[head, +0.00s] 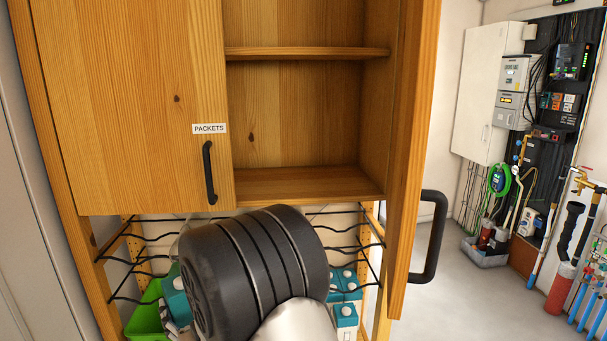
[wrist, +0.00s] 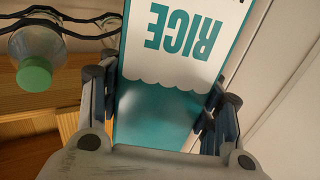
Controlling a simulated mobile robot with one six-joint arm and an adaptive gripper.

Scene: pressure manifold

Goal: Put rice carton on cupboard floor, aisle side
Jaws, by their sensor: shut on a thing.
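The rice carton (wrist: 165,108), white and teal with RICE reading upside down, fills the middle of the wrist view. My gripper (wrist: 162,88) is shut on it, one finger on each side. In the head view my own arm hides the gripper, and I cannot make out the held carton there. The wooden cupboard (head: 130,100) has its left door closed, labelled PACKETS. Its right half is open, and the bare cupboard floor (head: 300,184) shows there, with an empty shelf (head: 305,52) above. The open right door (head: 415,150) stands nearly edge-on at the right.
A black wire rack (head: 350,232) is below the cupboard, with teal-and-white boxes (head: 345,283) and a green bin (head: 146,318) there. A bottle with a green cap (wrist: 34,75) is near the gripper's left. The door's black handle (head: 437,235) juts right. Pipes and panels line the far wall.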

